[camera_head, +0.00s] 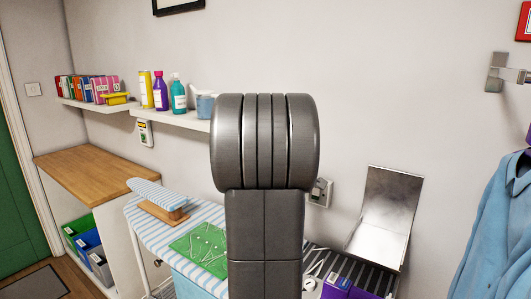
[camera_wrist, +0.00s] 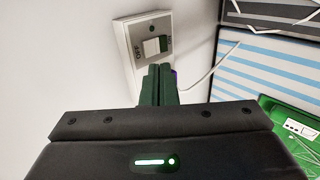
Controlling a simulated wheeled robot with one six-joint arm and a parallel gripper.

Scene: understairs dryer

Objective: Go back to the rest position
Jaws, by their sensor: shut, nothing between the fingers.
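My gripper (camera_wrist: 158,84) shows in the wrist view with its two dark fingers together and nothing between them. Its tips are in front of a white wall switch (camera_wrist: 135,32) marked OFF and ON, overlapping its lower edge in the picture; I cannot tell whether they touch. In the head view my arm stands upright in the middle and hides the gripper. A wall switch (camera_head: 321,191) shows partly just right of my arm.
A striped ironing board (camera_head: 145,213) with a green tray (camera_head: 205,250) stands at the lower left. A wooden counter (camera_head: 85,171) and a shelf of bottles (camera_head: 170,117) are behind. An open metal lid (camera_head: 386,215) is at the right, near a hanging blue shirt (camera_head: 500,240).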

